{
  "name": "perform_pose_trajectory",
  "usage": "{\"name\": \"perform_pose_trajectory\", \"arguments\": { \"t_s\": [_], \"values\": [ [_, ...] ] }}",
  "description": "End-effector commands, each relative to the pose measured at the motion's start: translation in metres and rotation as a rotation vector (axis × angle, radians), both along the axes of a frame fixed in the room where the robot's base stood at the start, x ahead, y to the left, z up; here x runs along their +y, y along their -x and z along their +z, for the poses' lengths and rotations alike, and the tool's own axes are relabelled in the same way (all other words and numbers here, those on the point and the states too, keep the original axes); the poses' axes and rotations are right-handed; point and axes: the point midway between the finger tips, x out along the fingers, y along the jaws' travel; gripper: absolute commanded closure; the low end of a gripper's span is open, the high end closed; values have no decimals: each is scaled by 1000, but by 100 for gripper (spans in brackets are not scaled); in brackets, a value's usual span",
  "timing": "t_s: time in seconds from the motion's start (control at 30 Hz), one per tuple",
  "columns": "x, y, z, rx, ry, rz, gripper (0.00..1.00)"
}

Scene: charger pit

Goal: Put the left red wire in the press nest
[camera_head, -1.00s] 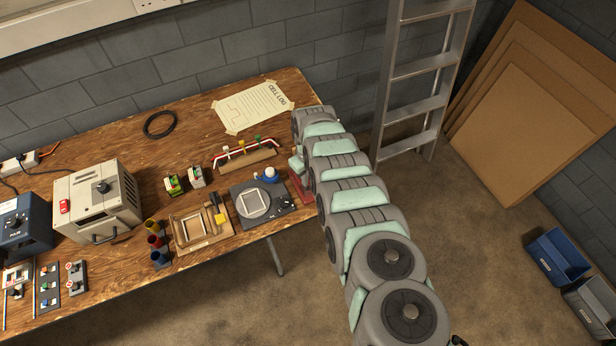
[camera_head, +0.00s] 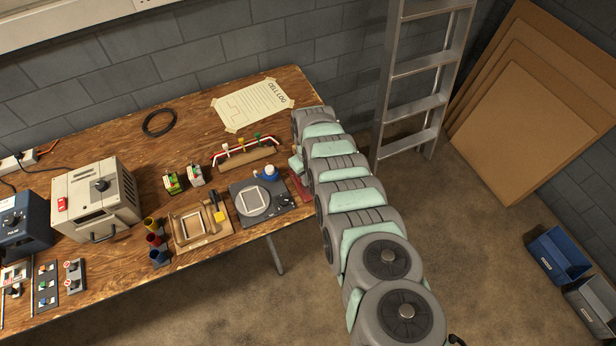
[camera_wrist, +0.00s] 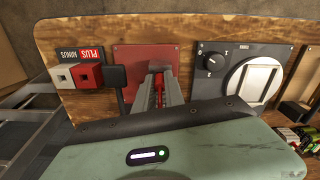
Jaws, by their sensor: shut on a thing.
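In the wrist view, my gripper (camera_wrist: 159,90) points down over a red plate (camera_wrist: 130,62) on the bench. Its fingers are close together on a narrow red piece (camera_wrist: 158,88), which looks like the red wire; most of it is hidden by the fingers. In the head view my arm covers the gripper, and the red plate (camera_head: 301,187) shows only at its edge. A rack (camera_head: 245,158) there carries red and white wires with coloured tops. I cannot tell for certain which part is the press nest; a round fixture with a pale square (camera_head: 252,201) stands left of the red plate.
In the wrist view, a red PLUS block (camera_wrist: 89,76) and a grey MINUS block (camera_wrist: 62,77) stand left of the red plate. A dial plate (camera_wrist: 211,62) lies to its right.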

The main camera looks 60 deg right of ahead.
Motion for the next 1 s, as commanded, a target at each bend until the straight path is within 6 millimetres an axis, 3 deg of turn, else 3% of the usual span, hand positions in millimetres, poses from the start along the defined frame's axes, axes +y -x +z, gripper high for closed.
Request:
{"name": "perform_pose_trajectory", "arguments": {
  "t_s": [0.63, 0.67, 0.93, 1.0],
  "values": [
    [0, 0, -6, 0, 0, 0, 100],
    [0, 0, -6, 0, 0, 0, 84],
    [0, 0, -6, 0, 0, 0, 62],
    [0, 0, -6, 0, 0, 0, 61]
  ]
}}
